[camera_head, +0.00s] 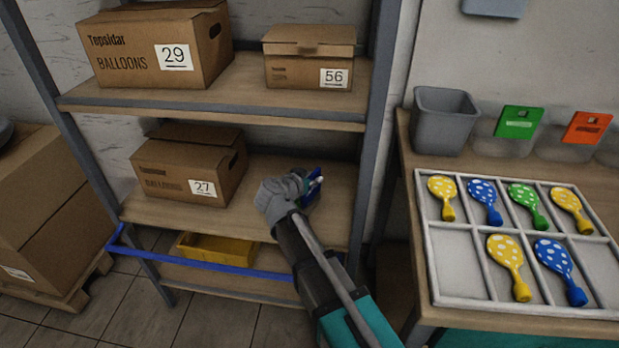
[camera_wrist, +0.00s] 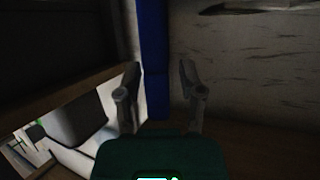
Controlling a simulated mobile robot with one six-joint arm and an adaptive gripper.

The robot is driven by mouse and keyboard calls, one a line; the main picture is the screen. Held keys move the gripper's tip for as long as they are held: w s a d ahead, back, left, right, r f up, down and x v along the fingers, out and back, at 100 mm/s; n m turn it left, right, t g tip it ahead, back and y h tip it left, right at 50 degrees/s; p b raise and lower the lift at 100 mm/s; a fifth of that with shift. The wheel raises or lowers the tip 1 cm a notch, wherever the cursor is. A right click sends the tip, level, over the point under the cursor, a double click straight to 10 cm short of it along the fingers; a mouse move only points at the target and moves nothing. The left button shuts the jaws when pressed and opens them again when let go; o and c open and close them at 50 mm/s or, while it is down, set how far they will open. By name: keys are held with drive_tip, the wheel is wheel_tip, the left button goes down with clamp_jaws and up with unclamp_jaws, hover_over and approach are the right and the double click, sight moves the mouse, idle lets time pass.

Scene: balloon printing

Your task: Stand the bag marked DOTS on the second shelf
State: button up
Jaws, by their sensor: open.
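My gripper (camera_head: 298,188) is over the right part of the middle shelf (camera_head: 268,172) of the rack, right of the carton marked 27. In the wrist view my gripper (camera_wrist: 158,85) has its two fingers apart. A small blue and white shape (camera_head: 314,183) shows just beyond the gripper in the head view; it is partly hidden, and I cannot tell if it is the bag. A dark blue upright strip (camera_wrist: 153,50) appears between the fingers' directions in the wrist view; I cannot tell what it is. No DOTS lettering is readable.
The carton marked 27 (camera_head: 190,170) fills the middle shelf's left. Cartons marked 29 (camera_head: 150,45) and 56 (camera_head: 305,62) stand above. A yellow bin (camera_head: 215,247) and blue bar (camera_head: 205,263) are below. A divided tray (camera_head: 455,270) of dotted balloons lies on the right table.

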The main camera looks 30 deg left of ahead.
drive_tip(key=shift+r, duration=0.15)
drive_tip(key=shift+r, duration=0.1)
drive_tip(key=p+v, duration=0.5)
drive_tip(key=v, duration=0.7)
drive_tip(key=shift+d, duration=0.15)
idle(0.6)
